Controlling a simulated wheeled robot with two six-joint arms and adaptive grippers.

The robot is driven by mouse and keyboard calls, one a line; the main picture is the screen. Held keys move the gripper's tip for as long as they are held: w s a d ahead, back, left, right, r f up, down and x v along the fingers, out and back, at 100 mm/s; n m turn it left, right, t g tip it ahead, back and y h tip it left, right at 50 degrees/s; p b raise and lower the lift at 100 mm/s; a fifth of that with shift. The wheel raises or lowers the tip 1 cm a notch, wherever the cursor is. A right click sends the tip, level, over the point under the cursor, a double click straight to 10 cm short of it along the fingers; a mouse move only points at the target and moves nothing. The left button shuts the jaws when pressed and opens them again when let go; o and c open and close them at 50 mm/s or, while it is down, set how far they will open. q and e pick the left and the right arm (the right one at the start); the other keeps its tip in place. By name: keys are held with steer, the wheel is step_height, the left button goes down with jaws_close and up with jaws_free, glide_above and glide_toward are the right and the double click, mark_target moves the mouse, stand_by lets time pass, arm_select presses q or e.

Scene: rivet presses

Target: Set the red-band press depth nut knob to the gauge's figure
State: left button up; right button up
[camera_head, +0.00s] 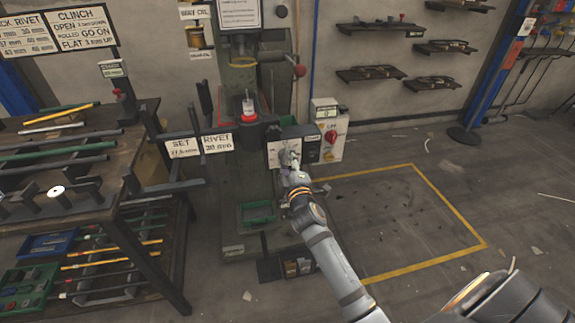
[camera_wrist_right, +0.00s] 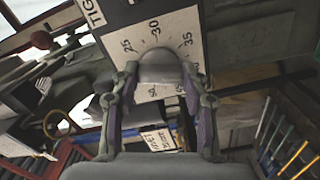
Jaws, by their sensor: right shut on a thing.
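The press (camera_head: 240,165) with the red band (camera_head: 222,122) stands at the middle of the head view. A white dial plate (camera_head: 272,157) is on its front right. In the right wrist view the dial plate (camera_wrist_right: 135,38) shows 25, 30 and 35 around a grey round knob (camera_wrist_right: 160,68). My right gripper (camera_head: 291,152) is at the plate; its fingers (camera_wrist_right: 158,88) are shut on the knob from both sides. The knob's pointer cannot be made out. Small signs reading SET (camera_head: 184,147) and RIVET (camera_head: 217,143) hang left of the dial; their figures are too small to read surely. My left gripper is not in view.
A grey box (camera_head: 326,115) with a small display and a red knob (camera_head: 331,137) stands right of the dial. A dark workbench (camera_head: 145,165) with rods is at left. A yellow-lined floor area (camera_head: 420,268) lies open at right.

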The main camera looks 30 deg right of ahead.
steer(key=m+b, duration=0.1)
steer(key=m, duration=0.3)
steer(key=shift+f+m+b, duration=0.15)
steer(key=shift+m+b, duration=0.25)
arm_select(q)
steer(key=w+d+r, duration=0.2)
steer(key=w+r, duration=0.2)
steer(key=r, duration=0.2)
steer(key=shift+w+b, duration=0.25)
steer(key=shift+b, duration=0.05)
arm_select(e)
steer(key=shift+m, duration=0.8)
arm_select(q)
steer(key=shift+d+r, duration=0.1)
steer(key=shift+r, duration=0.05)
arm_select(e)
steer(key=o, duration=1.2)
steer(key=shift+c, duration=0.2)
steer(key=v, duration=1.2)
